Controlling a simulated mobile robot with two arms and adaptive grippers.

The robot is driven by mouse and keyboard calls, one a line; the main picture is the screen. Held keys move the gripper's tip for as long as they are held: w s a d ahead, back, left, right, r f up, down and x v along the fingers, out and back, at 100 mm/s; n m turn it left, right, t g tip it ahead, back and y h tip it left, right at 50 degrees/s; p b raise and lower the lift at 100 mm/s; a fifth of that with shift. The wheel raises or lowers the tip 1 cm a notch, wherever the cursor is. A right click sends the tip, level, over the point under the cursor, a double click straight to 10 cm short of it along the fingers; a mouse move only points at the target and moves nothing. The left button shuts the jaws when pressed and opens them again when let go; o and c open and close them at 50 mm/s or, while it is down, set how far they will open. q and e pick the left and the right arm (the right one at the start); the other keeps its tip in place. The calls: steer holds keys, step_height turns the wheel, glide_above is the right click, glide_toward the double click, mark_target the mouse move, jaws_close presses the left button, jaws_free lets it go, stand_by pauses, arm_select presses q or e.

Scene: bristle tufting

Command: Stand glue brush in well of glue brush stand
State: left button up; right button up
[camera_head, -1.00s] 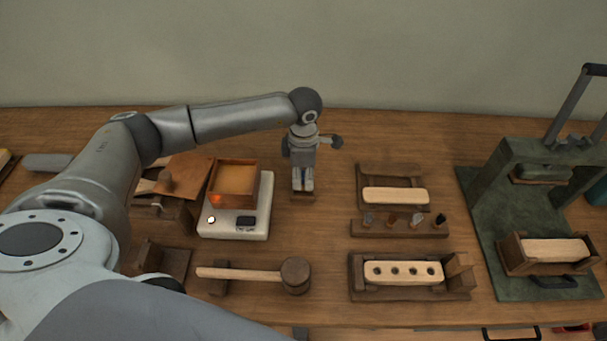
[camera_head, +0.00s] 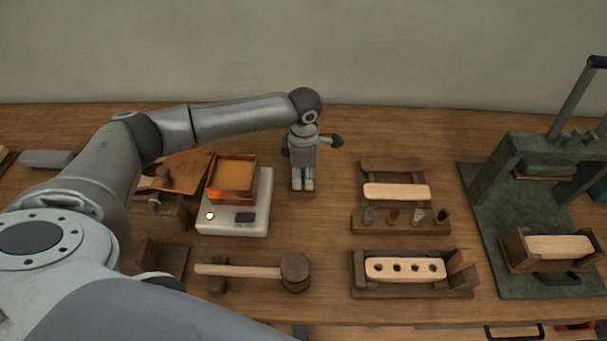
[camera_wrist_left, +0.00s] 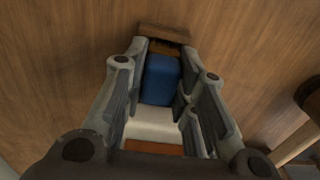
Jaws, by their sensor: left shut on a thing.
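The stand (camera_wrist_left: 164,33) shows just beyond the fingertips, in line with the brush. The brush's lower end and the well are mostly hidden, so I cannot tell how deep the brush sits. My right gripper is not in view.
A white scale (camera_head: 234,221) with a glowing wooden box (camera_head: 233,190) stands left of the stand. A mallet (camera_head: 294,271) lies in front. A rack with small bristle tufts (camera_head: 400,228) and brush blocks lie to the right, before a green press (camera_head: 510,185). Bare table lies behind the gripper.

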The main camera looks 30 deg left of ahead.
arm_select(q)
steer(key=shift+f+b, duration=0.35)
steer(key=o, duration=1.5)
steer(key=shift+c, duration=0.2)
steer(key=shift+r, duration=0.15)
steer(key=shift+r+p, duration=2.05)
steer(key=shift+r, duration=1.4)
